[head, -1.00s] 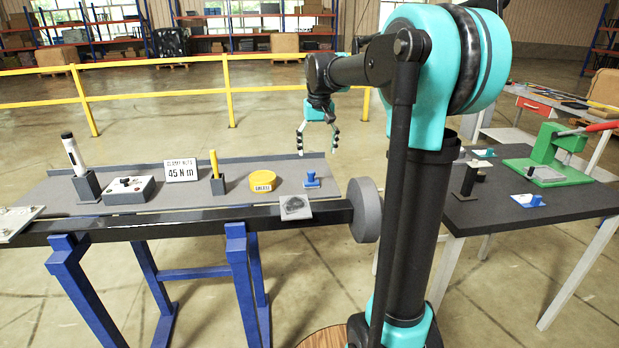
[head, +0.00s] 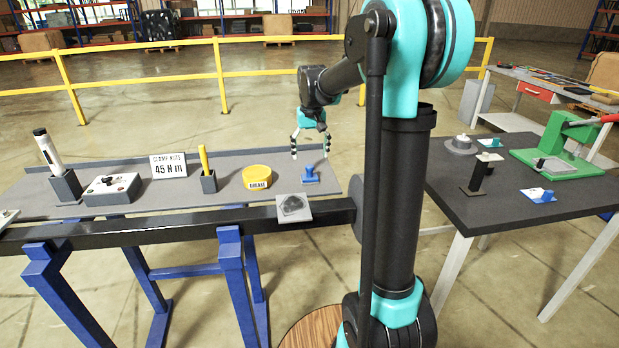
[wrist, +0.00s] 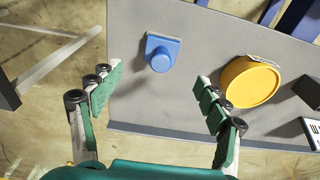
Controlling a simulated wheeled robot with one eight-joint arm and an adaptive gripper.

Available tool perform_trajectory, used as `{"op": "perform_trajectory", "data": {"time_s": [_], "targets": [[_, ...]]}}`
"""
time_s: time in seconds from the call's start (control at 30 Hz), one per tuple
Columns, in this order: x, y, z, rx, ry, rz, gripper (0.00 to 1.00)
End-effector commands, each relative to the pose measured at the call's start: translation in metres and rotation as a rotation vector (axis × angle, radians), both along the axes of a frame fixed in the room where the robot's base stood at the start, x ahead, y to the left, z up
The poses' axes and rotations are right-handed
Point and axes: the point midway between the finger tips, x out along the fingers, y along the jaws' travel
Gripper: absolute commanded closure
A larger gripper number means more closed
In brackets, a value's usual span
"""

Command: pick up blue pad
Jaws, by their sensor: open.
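A small blue pad (head: 309,175) with an upright round knob sits near the right end of the grey bench top (head: 225,187). It also shows in the wrist view (wrist: 162,53), ahead of the fingers and between their lines. My gripper (head: 310,152) hangs above the pad, fingers pointing down, spread wide. In the wrist view my gripper (wrist: 157,84) is open with nothing between its green finger pads, and it does not touch the blue pad. A separate blue-and-white plate (head: 534,195) with a small knob lies on the dark right-hand table.
A yellow grease tin (head: 257,177) stands just left of the pad. Further left are a yellow stick in a holder (head: 206,170), a 45 N m sign (head: 169,166) and a switch box (head: 112,189). A dark rail (head: 150,230) runs along the bench front, carrying a grey plate (head: 293,207).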

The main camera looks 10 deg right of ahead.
Motion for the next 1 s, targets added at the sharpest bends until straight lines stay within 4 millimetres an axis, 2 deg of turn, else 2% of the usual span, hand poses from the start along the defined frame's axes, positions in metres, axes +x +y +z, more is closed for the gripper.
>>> {"op": "perform_trajectory", "data": {"time_s": [0.1, 0.37, 0.7, 1.0], "targets": [[0.002, 0.0, -0.019, 0.0, 0.0, 0.0, 0.24], [0.004, 0.0, -0.037, 0.0, 0.0, 0.0, 0.24], [0.008, 0.001, -0.08, 0.0, 0.0, 0.0, 0.24], [0.008, 0.001, -0.084, 0.0, 0.0, 0.0, 0.24]]}}
